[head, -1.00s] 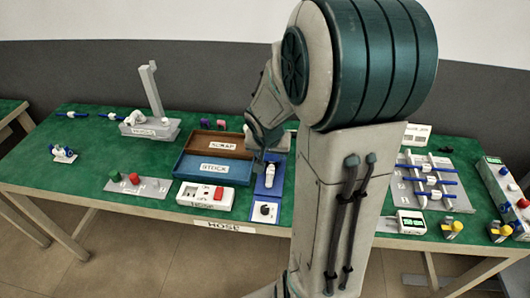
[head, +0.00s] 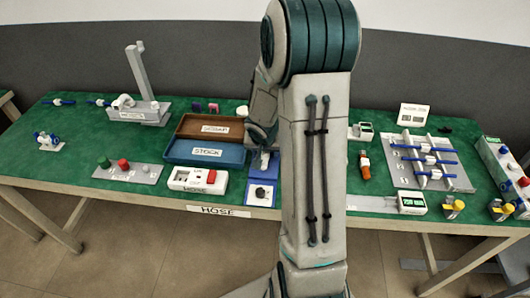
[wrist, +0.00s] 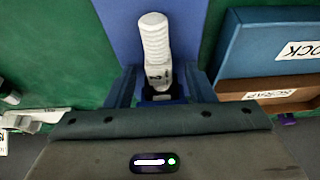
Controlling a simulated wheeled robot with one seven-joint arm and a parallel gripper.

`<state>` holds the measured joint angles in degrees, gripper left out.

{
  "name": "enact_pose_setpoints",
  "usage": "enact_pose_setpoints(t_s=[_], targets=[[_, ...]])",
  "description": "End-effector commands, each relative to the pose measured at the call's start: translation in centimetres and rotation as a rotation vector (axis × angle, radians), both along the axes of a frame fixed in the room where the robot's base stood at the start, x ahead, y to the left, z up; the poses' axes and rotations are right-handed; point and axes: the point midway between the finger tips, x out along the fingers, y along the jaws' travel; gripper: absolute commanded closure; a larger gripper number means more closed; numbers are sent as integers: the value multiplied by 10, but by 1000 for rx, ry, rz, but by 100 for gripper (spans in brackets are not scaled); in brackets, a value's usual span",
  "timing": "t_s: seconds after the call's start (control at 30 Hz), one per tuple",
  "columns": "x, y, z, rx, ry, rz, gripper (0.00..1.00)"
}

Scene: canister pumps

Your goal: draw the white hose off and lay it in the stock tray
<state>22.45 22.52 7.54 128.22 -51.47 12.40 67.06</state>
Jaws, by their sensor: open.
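The white hose (wrist: 155,40) is a short ribbed white piece in the wrist view, lying along a blue panel (wrist: 185,30). Its near end, with small dark marks, sits by a dark fitting between my fingers. My gripper (wrist: 157,88) is open, with one finger on each side of that end; I cannot tell whether either touches it. In the head view my gripper (head: 262,140) is over the blue panel and mostly hides the hose. The blue stock tray (head: 172,152) is just left of it and looks empty; it also shows in the wrist view (wrist: 235,50).
The brown scrap tray (head: 182,127) adjoins the stock tray behind. A white box with a red button (head: 198,180) stands in front. A blue-and-white dial unit (head: 261,193) is at the panel's near end. A grey rack with blue rods (head: 430,165) is at right.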

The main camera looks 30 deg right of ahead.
Motion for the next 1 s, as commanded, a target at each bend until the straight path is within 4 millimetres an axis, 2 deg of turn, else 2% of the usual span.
enact_pose_setpoints(t_s=[0.17,0.2,0.37,1.0], targets=[[0,0,0,0,0,0,51],[0,0,0,0,0,0,54],[0,0,0,0,0,1,98],[-12,8,-1,-1,1,1,99]])
